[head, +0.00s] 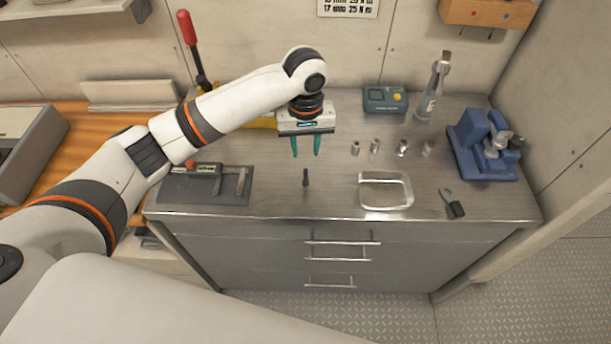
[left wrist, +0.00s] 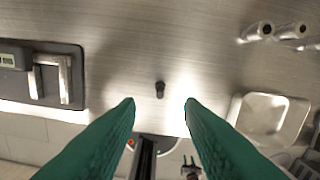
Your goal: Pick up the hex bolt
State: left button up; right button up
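The hex bolt (head: 306,177) is a small dark piece standing on the steel worktop (head: 330,195), near its front middle. It also shows in the left wrist view (left wrist: 160,89), just beyond the gap between the fingertips. My left gripper (head: 305,150) has two green fingers pointing down, apart and empty, above the worktop and a little behind the bolt. The fingers are open in the left wrist view too (left wrist: 159,103), with nothing between them. My right gripper is not in view.
Left of the bolt lies a dark mat with a caliper (head: 205,170). To the right are a shallow metal tray (head: 386,207), several metal sockets (head: 375,147), a blue vise (head: 485,145) and a small key-like tool (head: 453,203). The worktop around the bolt is clear.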

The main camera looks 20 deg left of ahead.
aim_at(305, 169)
pick_arm(q)
notch_tip(305, 169, down, 5)
jog(key=shift+r+p, duration=0.15)
jog(key=shift+p, duration=0.25)
jog(key=f, duration=0.1)
jog(key=f+p, duration=0.1)
jog(key=f, duration=0.3)
jog(key=shift+s+d+p, duration=0.1)
jog(key=shift+s+p, duration=0.15)
jog(key=shift+p, duration=0.15)
jog(key=shift+f, duration=0.2)
grip_shut()
